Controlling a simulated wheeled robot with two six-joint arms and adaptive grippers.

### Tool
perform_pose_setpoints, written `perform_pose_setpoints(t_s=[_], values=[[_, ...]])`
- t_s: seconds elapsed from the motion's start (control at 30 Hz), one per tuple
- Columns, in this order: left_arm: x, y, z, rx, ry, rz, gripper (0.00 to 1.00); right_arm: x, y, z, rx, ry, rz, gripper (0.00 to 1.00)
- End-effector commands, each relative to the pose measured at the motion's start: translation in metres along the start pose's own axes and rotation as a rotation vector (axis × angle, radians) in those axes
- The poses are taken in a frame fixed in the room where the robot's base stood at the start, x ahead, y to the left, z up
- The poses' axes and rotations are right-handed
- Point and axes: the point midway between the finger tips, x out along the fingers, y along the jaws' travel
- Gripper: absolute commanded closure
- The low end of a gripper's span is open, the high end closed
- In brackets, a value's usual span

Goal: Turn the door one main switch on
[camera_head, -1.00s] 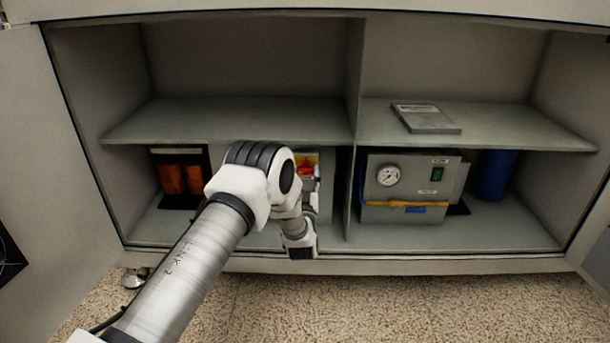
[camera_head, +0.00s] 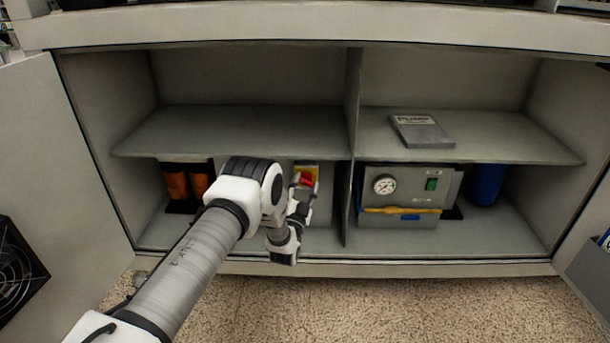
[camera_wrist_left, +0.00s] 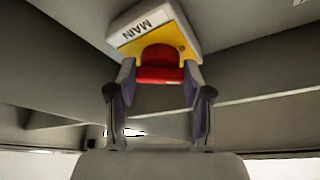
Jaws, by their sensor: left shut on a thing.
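The main switch is a grey box with a yellow plate (camera_wrist_left: 166,40) and a red knob (camera_wrist_left: 158,65); its white label reads "MAIN" in the left wrist view. In the head view the red knob (camera_head: 306,181) shows in the lower left compartment, partly hidden behind my left arm. My left gripper (camera_wrist_left: 158,85) has its two fingers on either side of the red knob and is shut on it. In the head view my left gripper (camera_head: 299,208) is small and partly hidden by its own wrist. My right gripper is not in view.
The cabinet's lower shelf (camera_head: 160,233) also holds orange-brown coils (camera_head: 177,186) at left. A central divider (camera_head: 349,190) stands close right of my left gripper. Beyond it are a grey gauge box (camera_head: 450,190) and a blue cylinder (camera_head: 486,184). A manual (camera_head: 422,131) lies on the upper right shelf.

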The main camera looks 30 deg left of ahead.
Motion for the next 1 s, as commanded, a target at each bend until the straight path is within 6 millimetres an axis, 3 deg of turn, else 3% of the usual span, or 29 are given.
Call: perform_pose_setpoints(t_s=[0.03,0.5,1.0], values=[[0.002,-0.005,-0.005,0.038,-0.001,0.017,0.85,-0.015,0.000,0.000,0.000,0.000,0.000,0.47],[0.003,-0.006,-0.006,0.451,0.000,0.188,0.85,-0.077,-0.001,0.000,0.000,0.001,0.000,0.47],[0.002,-0.005,-0.004,0.817,0.001,0.340,0.85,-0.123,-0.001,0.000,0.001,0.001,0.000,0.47]])
